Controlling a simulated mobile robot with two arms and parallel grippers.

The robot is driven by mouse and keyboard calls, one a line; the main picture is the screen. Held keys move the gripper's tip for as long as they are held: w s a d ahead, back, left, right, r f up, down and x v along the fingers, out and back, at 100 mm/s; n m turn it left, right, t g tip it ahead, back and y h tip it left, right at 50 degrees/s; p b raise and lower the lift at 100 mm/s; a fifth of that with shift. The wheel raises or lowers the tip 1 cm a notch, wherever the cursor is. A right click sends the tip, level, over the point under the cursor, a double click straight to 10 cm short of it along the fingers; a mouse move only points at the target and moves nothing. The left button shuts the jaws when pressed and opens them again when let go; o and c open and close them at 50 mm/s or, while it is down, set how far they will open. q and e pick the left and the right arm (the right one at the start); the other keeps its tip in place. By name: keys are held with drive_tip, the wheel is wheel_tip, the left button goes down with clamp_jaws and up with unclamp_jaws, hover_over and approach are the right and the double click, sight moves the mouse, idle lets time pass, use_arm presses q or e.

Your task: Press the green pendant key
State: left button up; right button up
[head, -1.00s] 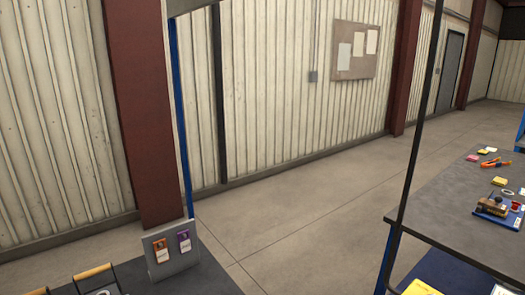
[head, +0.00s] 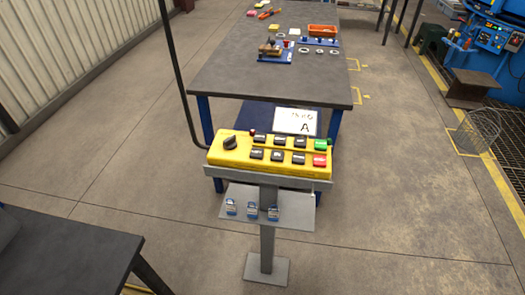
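A yellow pendant box (head: 215,154) lies on a grey stand in the middle of the head view. The green key (head: 320,145) is at the right end of its upper row, above a red key (head: 320,160). Several black keys (head: 279,140) and a black rotary knob (head: 229,143) sit to the left of them. The green key is unobstructed. Neither of my grippers shows in the head view.
Below the pendant, a small shelf on the stand (head: 267,235) holds blue padlocks (head: 252,210). A workbench (head: 260,85) with small parts stands behind. A dark table (head: 60,255) is at lower left. Floor to the right is clear up to a wire basket (head: 478,132).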

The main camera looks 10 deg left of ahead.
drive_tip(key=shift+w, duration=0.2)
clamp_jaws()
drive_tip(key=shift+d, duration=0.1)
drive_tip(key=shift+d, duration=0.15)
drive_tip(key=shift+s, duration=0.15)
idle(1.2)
